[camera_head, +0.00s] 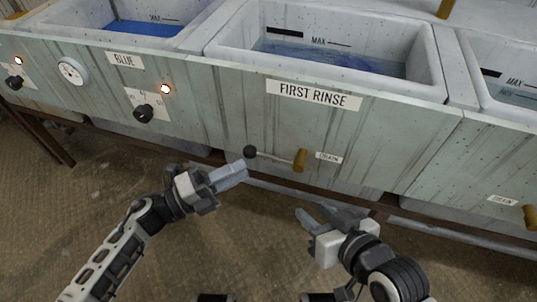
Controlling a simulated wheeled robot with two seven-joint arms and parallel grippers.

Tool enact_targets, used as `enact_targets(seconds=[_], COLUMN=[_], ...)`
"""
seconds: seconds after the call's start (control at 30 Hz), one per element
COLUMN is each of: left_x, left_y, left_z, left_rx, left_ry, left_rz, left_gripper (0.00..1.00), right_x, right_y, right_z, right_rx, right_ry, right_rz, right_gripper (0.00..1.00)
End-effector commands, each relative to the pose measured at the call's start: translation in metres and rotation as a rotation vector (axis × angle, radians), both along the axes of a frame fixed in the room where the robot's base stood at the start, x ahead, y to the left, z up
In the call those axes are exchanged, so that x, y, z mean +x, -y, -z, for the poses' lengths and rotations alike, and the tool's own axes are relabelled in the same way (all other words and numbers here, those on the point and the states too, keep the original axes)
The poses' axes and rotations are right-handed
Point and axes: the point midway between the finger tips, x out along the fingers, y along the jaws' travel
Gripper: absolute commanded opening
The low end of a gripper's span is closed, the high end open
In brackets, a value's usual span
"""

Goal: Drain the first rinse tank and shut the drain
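The first rinse tank (225,38) is a white basin behind a panel labelled FIRST RINSE. Bluish water (330,60) lies in it, below the MAX line. Its drain valve (300,160) is a brass body on the front panel beside a DRAIN label (328,158). A thin lever runs left from it, nearly level, to a black knob (250,151). My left gripper (240,173) is just below and left of the knob, apparently apart from it; its finger gap is hidden. My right gripper (314,212) is open and empty, below the valve.
The blue tank (188,38) is at the left, with a dial (72,71), black control knobs (144,113) and lit red lamps. Another tank (475,65) stands at the right with its own drain valve (531,215). A rail runs under the panel; the floor in front is clear.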

Motion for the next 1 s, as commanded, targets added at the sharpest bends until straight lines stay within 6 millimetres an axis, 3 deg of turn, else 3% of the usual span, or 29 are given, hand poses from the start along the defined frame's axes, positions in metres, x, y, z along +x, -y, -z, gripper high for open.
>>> enact_targets(seconds=[0.2,0.4,0.8,0.83,0.93,1.0], left_x=[0.021,0.032,0.035,0.035,0.035,0.035], left_y=[0.041,0.064,0.071,0.071,0.070,0.070], left_z=[-0.007,-0.010,-0.011,-0.011,-0.011,-0.011], left_rx=[-0.004,-0.003,-0.001,-0.001,-0.001,-0.001], left_ry=[0.001,-0.001,-0.002,-0.002,-0.002,-0.002], left_rz=[0.000,0.000,-0.002,-0.002,-0.002,-0.002], left_gripper=[0.33,0.33,0.33,0.30,0.02,0.00], right_x=[0.000,0.000,0.000,0.000,0.000,0.000], right_y=[-0.001,-0.001,-0.002,-0.002,-0.002,-0.002], right_z=[0.000,-0.001,-0.003,-0.003,-0.003,-0.003], right_rx=[0.005,0.008,0.011,0.011,0.011,0.011], right_ry=[0.010,0.017,0.024,0.024,0.024,0.024], right_rz=[-0.001,-0.001,-0.002,-0.002,-0.002,-0.002], right_gripper=[0.36,0.36,0.36,0.36,0.36,0.36])
